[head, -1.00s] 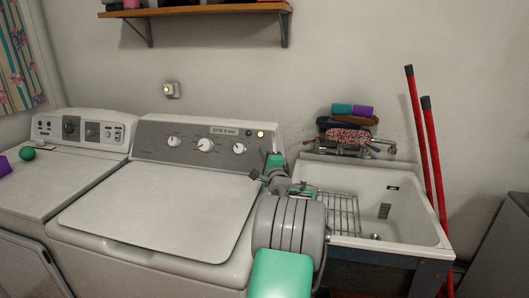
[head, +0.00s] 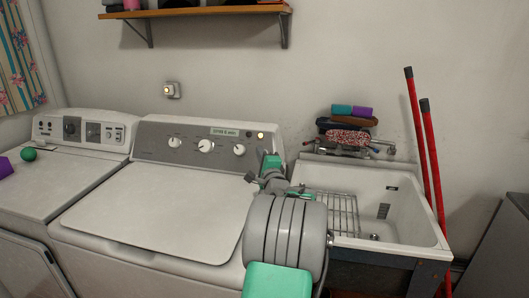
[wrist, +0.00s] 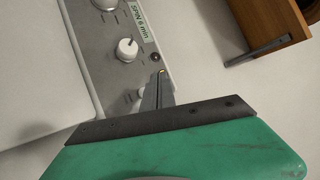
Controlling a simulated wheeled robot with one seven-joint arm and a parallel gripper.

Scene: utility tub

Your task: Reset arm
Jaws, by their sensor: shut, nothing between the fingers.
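My gripper (wrist: 162,76) is shut and empty. In the wrist view its narrow fingers stick out from a dark plate on a green body. They overlap the right end of the washer's grey control panel (wrist: 92,42) in the picture, near a small lamp. I cannot tell whether they touch it. In the head view my arm rises from the bottom, between the washer (head: 150,210) and the utility tub (head: 412,215). It hides part of the washer's right side and the tub's left edge.
The tub holds a wire rack (head: 338,212). Brushes and sponges (head: 347,137) are piled behind it. Two red poles (head: 417,135) lean at the right. A wooden shelf (head: 200,11) hangs above. A second machine (head: 55,180) stands left, with a green ball (head: 28,154) on top.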

